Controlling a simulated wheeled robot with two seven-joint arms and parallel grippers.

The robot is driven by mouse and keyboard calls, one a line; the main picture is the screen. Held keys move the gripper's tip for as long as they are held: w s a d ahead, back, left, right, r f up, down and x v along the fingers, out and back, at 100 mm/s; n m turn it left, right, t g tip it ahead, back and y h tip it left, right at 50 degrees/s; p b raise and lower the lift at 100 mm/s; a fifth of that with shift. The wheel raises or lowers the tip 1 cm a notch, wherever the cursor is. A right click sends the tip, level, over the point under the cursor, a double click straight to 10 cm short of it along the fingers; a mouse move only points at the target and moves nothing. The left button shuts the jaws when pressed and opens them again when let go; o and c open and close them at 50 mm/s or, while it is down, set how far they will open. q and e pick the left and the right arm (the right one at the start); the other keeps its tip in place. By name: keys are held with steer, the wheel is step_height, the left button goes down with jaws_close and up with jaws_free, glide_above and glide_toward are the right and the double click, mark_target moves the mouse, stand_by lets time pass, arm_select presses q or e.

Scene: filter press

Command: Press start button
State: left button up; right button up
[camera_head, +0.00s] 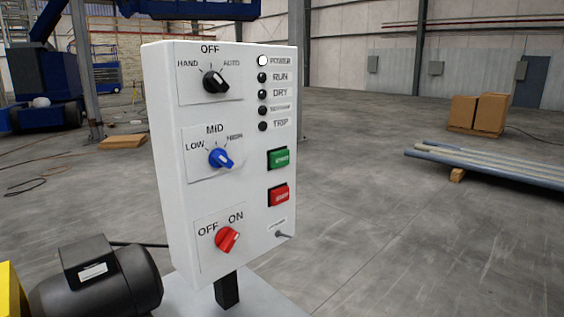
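A white control box (240,130) stands on a short black post in the middle of the camera_head view. A green button (278,158), its label too small to read surely, sits on its right side. A red button (278,195) is just below it. On the left side are a black OFF/HAND/AUTO knob (215,82), a blue LOW/MID/HIGH knob (221,159) and a red OFF/ON knob (227,239). The red knob points up and right, toward ON. The top lamp, POWER (262,61), is white; the lamps below are dark. Neither gripper shows.
A black motor (95,280) is at the lower left, close to the box. A small grey toggle (283,235) sits at the panel's lower right. Long pipes (490,168) and cardboard boxes (478,114) lie farther right.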

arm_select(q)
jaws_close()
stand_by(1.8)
